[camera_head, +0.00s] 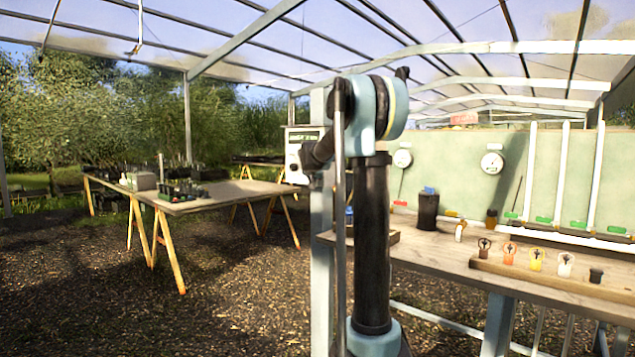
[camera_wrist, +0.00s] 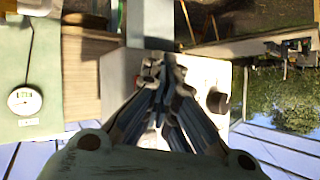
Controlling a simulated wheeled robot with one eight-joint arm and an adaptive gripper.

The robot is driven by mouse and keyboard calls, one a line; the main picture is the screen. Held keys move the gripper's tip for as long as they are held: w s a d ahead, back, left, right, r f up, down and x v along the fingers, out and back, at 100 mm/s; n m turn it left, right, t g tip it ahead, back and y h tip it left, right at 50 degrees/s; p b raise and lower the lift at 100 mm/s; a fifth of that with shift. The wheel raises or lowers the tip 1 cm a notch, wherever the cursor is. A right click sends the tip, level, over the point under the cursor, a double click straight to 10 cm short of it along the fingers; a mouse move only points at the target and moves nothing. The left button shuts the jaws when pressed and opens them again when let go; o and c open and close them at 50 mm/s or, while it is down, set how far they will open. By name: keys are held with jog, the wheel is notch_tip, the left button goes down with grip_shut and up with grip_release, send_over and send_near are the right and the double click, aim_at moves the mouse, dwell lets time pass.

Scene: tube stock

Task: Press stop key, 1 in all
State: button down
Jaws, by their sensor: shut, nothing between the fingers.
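A white control box (camera_head: 293,141) with a dark display panel is mounted on a grey post, partly hidden behind my arm in the head view. In the wrist view the box (camera_wrist: 200,72) fills the middle, with a dark round knob (camera_wrist: 217,102) on its right part. My gripper (camera_wrist: 157,68) is shut and empty, its fingers pointing at the box face and covering its left part. I cannot tell whether the fingertips touch the box. No stop key can be made out; the fingers hide part of the face.
A workbench (camera_head: 440,248) to the right holds a black canister (camera_head: 428,212) and a wooden rack (camera_head: 545,274) of small pots. A trestle table (camera_head: 225,195) with plants stands at the left. The gravel floor (camera_head: 230,290) between is clear.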

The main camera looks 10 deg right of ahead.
jog(key=shift+s+a, duration=0.45)
jog(key=shift+a, duration=0.1)
jog(key=shift+s+a, duration=1.65)
jog(key=shift+a, duration=0.25)
jog(key=s+d+f+g, duration=0.1)
jog(key=s+d+f, duration=0.15)
jog(key=s, duration=0.45)
jog(key=s+d+f+g, duration=0.2)
jog(key=s+f, duration=0.1)
jog(key=s, duration=0.4)
jog(key=s+f+n+g+y, duration=0.1)
jog(key=s+f+g, duration=0.1)
jog(key=s+f, duration=0.7)
jog(key=s+f+n+g, duration=0.2)
jog(key=s+f, duration=0.7)
jog(key=s, duration=1)
jog(key=s+f+n+g+y, duration=0.1)
jog(key=s+f+n+g, duration=0.1)
jog(key=s+f, duration=0.6)
jog(key=s+g, duration=0.1)
jog(key=s, duration=0.5)
jog(key=shift+s+f+y, duration=0.3)
jog(key=shift+s+f, duration=0.05)
jog(key=shift+f, duration=0.05)
